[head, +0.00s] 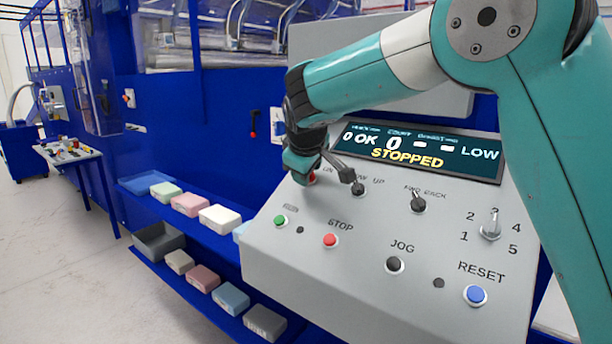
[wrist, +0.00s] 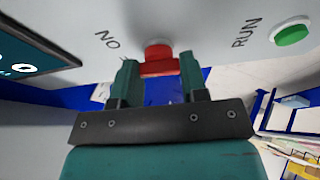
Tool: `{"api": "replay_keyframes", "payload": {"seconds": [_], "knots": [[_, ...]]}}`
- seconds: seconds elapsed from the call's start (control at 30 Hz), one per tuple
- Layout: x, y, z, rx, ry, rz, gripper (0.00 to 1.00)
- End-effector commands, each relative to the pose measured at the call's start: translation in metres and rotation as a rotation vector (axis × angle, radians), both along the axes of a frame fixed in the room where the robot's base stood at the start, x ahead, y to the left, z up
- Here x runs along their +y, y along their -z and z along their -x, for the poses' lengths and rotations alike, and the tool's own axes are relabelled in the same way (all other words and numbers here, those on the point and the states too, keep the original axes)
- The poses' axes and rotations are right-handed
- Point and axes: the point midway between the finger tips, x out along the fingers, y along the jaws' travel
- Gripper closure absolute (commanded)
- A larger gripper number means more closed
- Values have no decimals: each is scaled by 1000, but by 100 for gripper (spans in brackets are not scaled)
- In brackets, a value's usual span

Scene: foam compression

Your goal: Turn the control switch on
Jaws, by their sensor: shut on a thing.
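The control switch is a red knob, seen in the wrist view (wrist: 158,58) beside a label that reads ON upside down. In the head view only a small red part of it (head: 311,179) shows below my gripper, next to the ON label. My gripper (wrist: 159,72) has its two teal fingers on either side of the red knob and is shut on it. In the head view my gripper (head: 308,165) is at the upper left of the grey control panel (head: 350,285) and hides most of the switch.
The display (head: 420,152) reads STOPPED and LOW. Near the switch are a green RUN button (head: 281,220), a red STOP button (head: 330,240) and two small levers (head: 357,187), (head: 418,203). A JOG button (head: 395,265), blue RESET button (head: 475,294) and numbered selector (head: 491,228) lie right.

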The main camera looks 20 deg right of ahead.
Motion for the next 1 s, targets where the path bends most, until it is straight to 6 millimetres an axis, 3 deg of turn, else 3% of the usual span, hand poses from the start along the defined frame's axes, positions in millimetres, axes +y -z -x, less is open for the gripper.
{"api": "replay_keyframes", "payload": {"seconds": [0.5,1.0], "knots": [[2,5,2,-184,391,-138,83],[2,4,2,-272,572,-203,83]]}}
